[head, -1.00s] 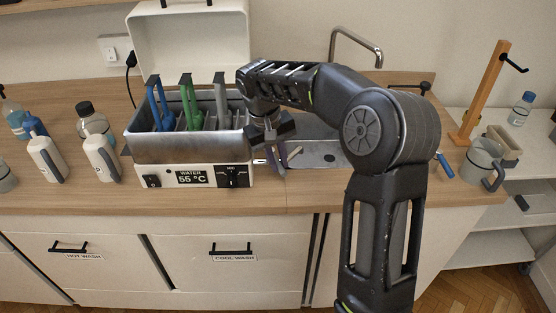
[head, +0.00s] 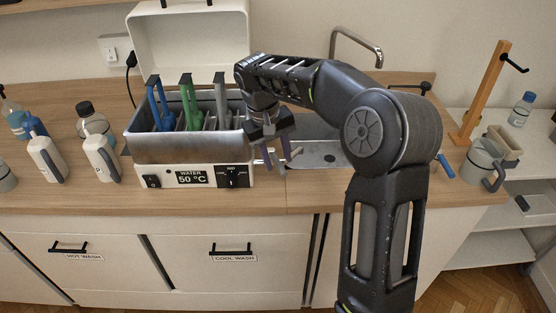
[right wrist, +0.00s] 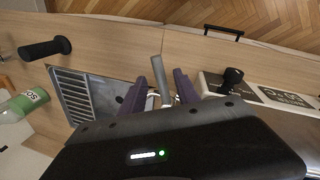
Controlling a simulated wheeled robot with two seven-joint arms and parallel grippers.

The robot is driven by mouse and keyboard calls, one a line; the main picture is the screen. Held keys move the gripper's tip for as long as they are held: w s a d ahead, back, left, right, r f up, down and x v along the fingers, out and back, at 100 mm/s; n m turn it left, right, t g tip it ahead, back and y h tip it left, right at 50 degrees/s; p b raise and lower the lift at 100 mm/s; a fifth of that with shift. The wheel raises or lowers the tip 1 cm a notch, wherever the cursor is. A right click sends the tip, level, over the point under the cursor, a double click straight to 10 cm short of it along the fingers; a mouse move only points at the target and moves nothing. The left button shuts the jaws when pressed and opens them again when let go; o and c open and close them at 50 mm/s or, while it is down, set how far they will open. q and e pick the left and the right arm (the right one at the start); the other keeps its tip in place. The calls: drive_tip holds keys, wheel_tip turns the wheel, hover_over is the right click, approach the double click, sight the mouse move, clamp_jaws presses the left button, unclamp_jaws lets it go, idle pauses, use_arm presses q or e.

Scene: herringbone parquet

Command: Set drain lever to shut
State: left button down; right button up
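The water bath (head: 190,145) is a metal tub on a white base at centre left. Its display (head: 193,177) reads 50 °C, beside a black knob (head: 235,176). My right gripper (head: 278,153) is just right of the base's front corner, fingers pointing down. A small grey lever (right wrist: 161,82) shows between its two purple fingers in the right wrist view, with gaps on both sides. The gripper (right wrist: 158,90) looks open around the lever, not clamped. A pale tip (head: 296,153), probably the same lever, shows by the fingers in the head view. My left gripper is not in view.
Blue, green and grey handles stand in the tub. A sink drainboard (head: 325,155) lies right of my gripper. White jugs (head: 102,158) and bottles stand left. A grey mug (head: 484,160) and wooden stand (head: 482,95) are right. The front counter strip (head: 180,205) is clear.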

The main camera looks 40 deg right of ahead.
wheel_tip(320, 180, up, 6)
drive_tip(key=a+p, duration=0.1)
drive_tip(key=p, duration=0.1)
drive_tip(key=shift+a+r, duration=0.15)
drive_tip(key=shift+r, duration=0.1)
drive_tip(key=shift+w+f, duration=0.1)
drive_tip(key=shift+w, duration=0.05)
